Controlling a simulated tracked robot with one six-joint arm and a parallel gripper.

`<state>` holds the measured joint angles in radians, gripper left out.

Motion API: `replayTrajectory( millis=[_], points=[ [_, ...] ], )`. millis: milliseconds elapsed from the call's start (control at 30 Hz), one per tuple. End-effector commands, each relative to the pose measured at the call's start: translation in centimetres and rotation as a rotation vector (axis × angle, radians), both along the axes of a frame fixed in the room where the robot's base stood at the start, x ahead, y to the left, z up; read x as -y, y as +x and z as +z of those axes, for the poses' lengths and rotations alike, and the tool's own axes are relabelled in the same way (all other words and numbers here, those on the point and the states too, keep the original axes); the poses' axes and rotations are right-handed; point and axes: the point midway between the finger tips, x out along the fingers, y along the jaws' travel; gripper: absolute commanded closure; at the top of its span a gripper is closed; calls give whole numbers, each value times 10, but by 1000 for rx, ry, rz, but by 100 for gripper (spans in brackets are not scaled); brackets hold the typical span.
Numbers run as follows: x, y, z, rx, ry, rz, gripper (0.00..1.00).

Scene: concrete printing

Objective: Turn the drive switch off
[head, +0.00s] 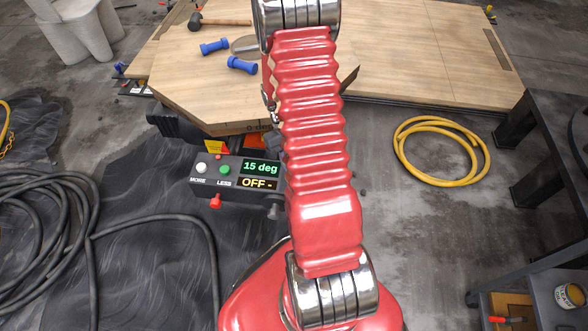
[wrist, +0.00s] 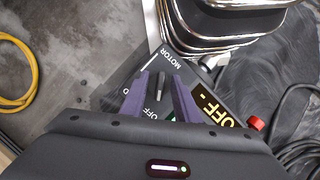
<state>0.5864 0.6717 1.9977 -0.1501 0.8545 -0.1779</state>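The control box (head: 240,174) stands at the front of the wooden table in the head view; its displays read "15 deg" in green and "OFF -" in orange. In the wrist view, a small dark switch lever (wrist: 160,87) stands on the box panel between my gripper's (wrist: 159,80) two purple fingers. The fingers are apart, one each side of the lever; I cannot tell whether either touches it. "MOTOR" and "OFF" labels lie near the lever, with a partly covered "D" label. In the head view my red arm hides the gripper and the box's right part.
Black cables (head: 40,230) lie on dark sheeting at left. A coiled yellow hose (head: 441,151) lies on the floor at right. The wooden table (head: 420,55) holds blue dumbbell-shaped pieces (head: 242,65) and a mallet (head: 197,21). A red knob (head: 216,201) sticks out from the box's front.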

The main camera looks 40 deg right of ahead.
Motion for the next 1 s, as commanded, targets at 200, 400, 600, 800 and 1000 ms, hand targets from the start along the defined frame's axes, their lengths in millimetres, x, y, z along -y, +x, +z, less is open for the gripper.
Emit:
replayTrajectory(
  millis=[200,400,600,800,1000],
  points=[
    [3,8,18,3,-2,-1,72],
    [7,20,49,5,-3,1,72],
    [10,33,81,3,-3,2,72],
    [14,45,110,4,-3,1,72],
    [15,50,124,3,-2,0,72]
  ],
)
